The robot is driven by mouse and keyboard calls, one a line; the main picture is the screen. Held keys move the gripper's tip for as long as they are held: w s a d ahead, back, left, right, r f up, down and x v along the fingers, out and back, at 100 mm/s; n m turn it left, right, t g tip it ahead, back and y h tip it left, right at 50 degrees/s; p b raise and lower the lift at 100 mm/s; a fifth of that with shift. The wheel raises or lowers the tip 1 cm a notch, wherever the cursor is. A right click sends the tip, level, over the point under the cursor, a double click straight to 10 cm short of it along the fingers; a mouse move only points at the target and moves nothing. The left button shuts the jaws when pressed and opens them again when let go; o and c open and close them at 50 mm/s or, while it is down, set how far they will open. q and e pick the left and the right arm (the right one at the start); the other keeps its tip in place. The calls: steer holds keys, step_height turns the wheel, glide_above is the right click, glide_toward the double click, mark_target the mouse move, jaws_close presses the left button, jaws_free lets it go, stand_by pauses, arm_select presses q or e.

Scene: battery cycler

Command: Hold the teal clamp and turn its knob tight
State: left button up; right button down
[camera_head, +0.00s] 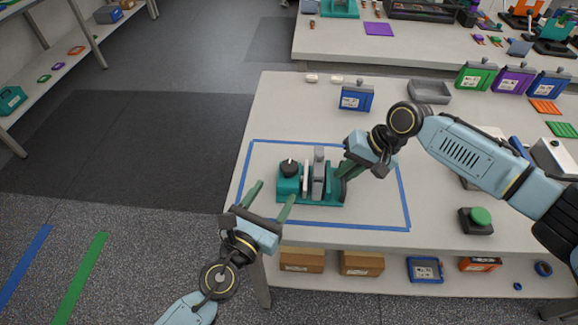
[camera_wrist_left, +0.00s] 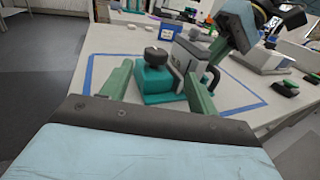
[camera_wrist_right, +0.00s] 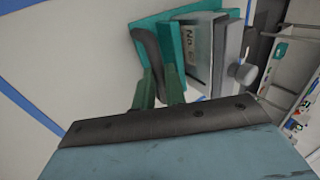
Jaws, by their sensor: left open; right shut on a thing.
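The teal clamp (camera_head: 322,201) stands upright on the table inside a blue outline, with a teal block at its left end. A black knob (camera_head: 290,168) with a white mark sits on that block; it also shows in the left wrist view (camera_wrist_left: 157,57). Grey and white upright plates (camera_head: 318,172) stand in the middle of the clamp. My right gripper (camera_head: 346,178) is shut on the curved black handle (camera_wrist_right: 147,48) at the clamp's right end. My left gripper (camera_head: 273,195) is open and empty at the clamp's front left, apart from the knob.
The blue tape outline (camera_head: 380,228) surrounds the clamp. A blue box (camera_head: 356,98) and a grey tray (camera_head: 430,92) stand behind. A green push button (camera_head: 480,216) is at the right. The table left of the clamp is clear; brown boxes (camera_head: 362,263) lie on the shelf below.

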mark_target(286, 174)
arm_select(q)
steer(key=shift+s+d+f+n+t+y, duration=0.1)
steer(key=shift+s+f+n+t+y, duration=0.1)
steer(key=shift+s+n+y, duration=0.35)
steer(key=shift+s+d+f+n+t+y, duration=0.1)
steer(key=shift+s+f+n+t+y, duration=0.1)
steer(key=shift+s+n+y, duration=0.3)
steer(key=x, duration=1.1)
steer(key=shift+w, duration=0.4)
steer(key=c, duration=1)
